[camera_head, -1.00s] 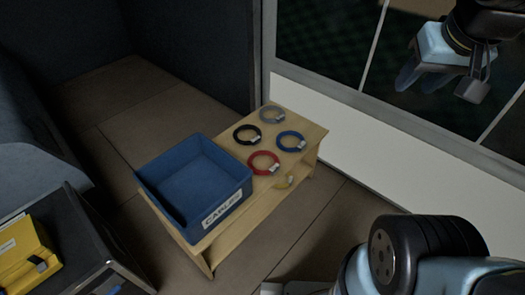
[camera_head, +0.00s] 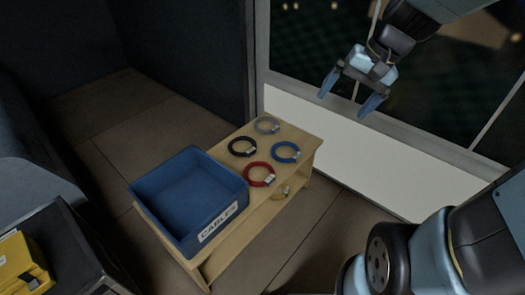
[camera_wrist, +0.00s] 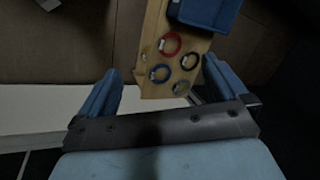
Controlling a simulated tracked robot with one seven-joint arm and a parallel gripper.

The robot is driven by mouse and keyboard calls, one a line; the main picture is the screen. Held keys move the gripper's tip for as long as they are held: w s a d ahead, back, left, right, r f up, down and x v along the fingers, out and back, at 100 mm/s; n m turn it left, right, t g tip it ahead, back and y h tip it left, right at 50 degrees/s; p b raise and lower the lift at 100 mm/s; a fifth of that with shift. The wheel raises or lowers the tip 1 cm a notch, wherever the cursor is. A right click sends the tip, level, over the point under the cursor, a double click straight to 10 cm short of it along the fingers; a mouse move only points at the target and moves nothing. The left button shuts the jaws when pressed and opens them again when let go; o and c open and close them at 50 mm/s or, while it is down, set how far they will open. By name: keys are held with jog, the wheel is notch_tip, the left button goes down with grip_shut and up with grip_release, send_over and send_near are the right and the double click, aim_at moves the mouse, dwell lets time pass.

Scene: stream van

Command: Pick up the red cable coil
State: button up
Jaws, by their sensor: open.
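The red cable coil (camera_head: 258,174) lies flat on the wooden bench, beside the blue bin and in front of the black coil. It also shows in the wrist view (camera_wrist: 170,44), near the top of the bench. My gripper (camera_head: 348,98) is open and empty, raised to the right of the bench in front of the window, well apart from the coil. In the wrist view its two blue fingers are spread wide (camera_wrist: 160,95), with the bench seen beyond them.
The wooden bench (camera_head: 232,236) also holds a black coil (camera_head: 242,147), a blue coil (camera_head: 285,152) and a grey coil (camera_head: 266,125). A yellow coil (camera_head: 281,192) sits at the bench's near edge or lower shelf. A blue bin labelled CABLES (camera_head: 187,205) stands at the left end. A yellow case (camera_head: 22,265) is lower left.

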jog(key=w+a+f+m+g+y, duration=0.2)
jog(key=w+a+f+m+y, duration=0.3)
jog(key=w+f, duration=0.65)
jog(key=m+t+y, duration=0.2)
jog(key=m+t, duration=0.7)
jog(key=m, duration=0.9)
send_over(272, 180)
jog(key=s+d, duration=0.8)
jog(key=d, duration=0.3)
notch_tip(272, 180, down, 44)
jog(key=x, duration=1.3)
jog(key=shift+w+a+f, duration=0.15)
jog(key=shift+a+f, duration=0.05)
jog(key=c, duration=1.5)
jog(key=shift+c, duration=0.3)
